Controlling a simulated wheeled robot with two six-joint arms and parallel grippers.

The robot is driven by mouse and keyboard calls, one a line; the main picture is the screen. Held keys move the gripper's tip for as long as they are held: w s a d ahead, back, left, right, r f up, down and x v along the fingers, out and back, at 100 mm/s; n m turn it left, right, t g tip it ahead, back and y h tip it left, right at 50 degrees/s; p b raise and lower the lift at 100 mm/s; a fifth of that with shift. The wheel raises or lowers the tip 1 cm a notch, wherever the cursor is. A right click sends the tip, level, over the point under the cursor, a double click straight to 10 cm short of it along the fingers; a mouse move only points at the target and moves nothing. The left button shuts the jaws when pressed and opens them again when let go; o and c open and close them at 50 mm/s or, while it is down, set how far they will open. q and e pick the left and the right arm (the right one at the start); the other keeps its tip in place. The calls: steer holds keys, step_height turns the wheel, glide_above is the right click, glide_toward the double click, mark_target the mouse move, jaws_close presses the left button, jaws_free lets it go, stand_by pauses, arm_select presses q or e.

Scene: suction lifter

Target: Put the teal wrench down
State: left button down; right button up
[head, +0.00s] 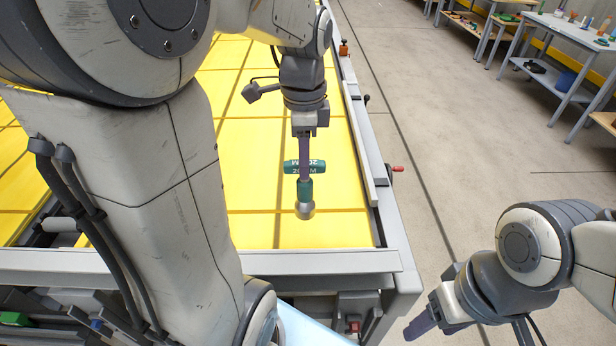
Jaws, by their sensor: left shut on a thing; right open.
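The teal wrench (305,190) is in the grip of my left gripper (304,160), over the yellow surface of the lifter. A teal piece with white lettering lies crosswise at the fingers, and a teal stem runs down to a round silver end. The fingers hide part of it. I cannot tell whether the silver end touches the yellow surface. My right gripper (420,326) is open and empty at the lower right, over the floor beyond the lifter's corner, well apart from the wrench.
The yellow surface (255,150) is bare around the wrench, with a grey frame rail (300,262) at its near edge. A red-handled part (396,169) sticks out on the right side. Workbenches (545,75) stand at the upper right, with open floor between.

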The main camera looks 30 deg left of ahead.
arm_select(q)
steer(key=w+a+f+p, duration=0.1)
steer(key=a+f+p, duration=0.3)
steer(key=a+f, duration=0.6)
steer(key=shift+w+a+f, duration=0.15)
steer(key=shift+a+f, duration=0.25)
steer(key=shift+a, duration=0.1)
steer(key=shift+f, duration=0.2)
steer(key=c, duration=0.6)
jaws_free()
steer(key=shift+r, duration=0.1)
